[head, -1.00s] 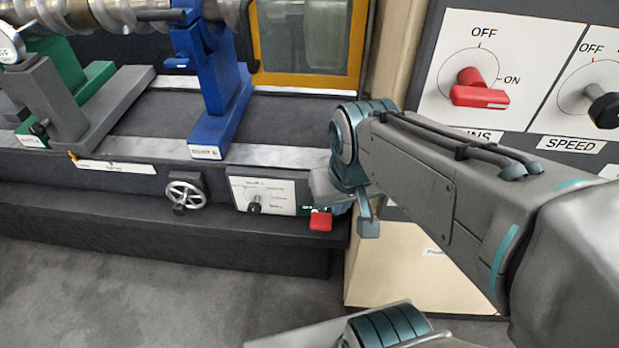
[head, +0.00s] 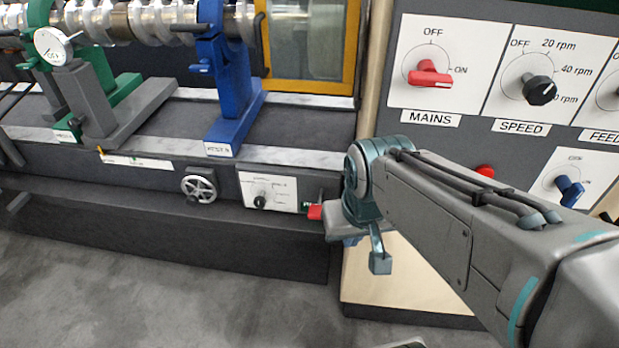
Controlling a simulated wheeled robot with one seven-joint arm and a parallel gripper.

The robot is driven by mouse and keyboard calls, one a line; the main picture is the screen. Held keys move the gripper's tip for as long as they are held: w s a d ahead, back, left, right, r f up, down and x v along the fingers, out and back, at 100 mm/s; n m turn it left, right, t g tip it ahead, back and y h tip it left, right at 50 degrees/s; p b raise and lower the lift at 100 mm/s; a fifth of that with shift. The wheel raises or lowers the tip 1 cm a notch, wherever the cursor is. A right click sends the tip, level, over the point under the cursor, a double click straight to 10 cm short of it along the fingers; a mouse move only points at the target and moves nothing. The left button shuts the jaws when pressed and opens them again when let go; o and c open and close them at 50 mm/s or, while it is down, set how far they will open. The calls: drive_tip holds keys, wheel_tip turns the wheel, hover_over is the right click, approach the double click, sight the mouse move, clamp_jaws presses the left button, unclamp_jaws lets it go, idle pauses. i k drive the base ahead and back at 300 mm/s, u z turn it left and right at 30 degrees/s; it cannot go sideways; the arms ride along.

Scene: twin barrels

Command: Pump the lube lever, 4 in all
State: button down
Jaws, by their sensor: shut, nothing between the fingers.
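The lube lever appears to be the red-tipped handle (head: 315,212) at the right end of the machine's front, beside the small dial panel. Its red end shows just left of my wrist in the head view; the rest of it is partly hidden. My gripper (head: 348,233) is at the end of my arm, close to the right of the red end, mostly hidden behind my wrist. It is shut with nothing held. I cannot tell whether it touches the lever.
A handwheel (head: 199,188) and a white dial panel (head: 268,192) sit left of the lever. The control panel with the red MAINS switch (head: 430,76) and black SPEED knob (head: 539,90) stands at right. A blue steady rest (head: 232,100) stands behind. Floor at lower left is clear.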

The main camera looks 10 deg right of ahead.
sight(315, 210)
drive_tip(key=u, duration=1.7)
drive_tip(key=i, duration=1.7)
drive_tip(key=z, duration=3.55)
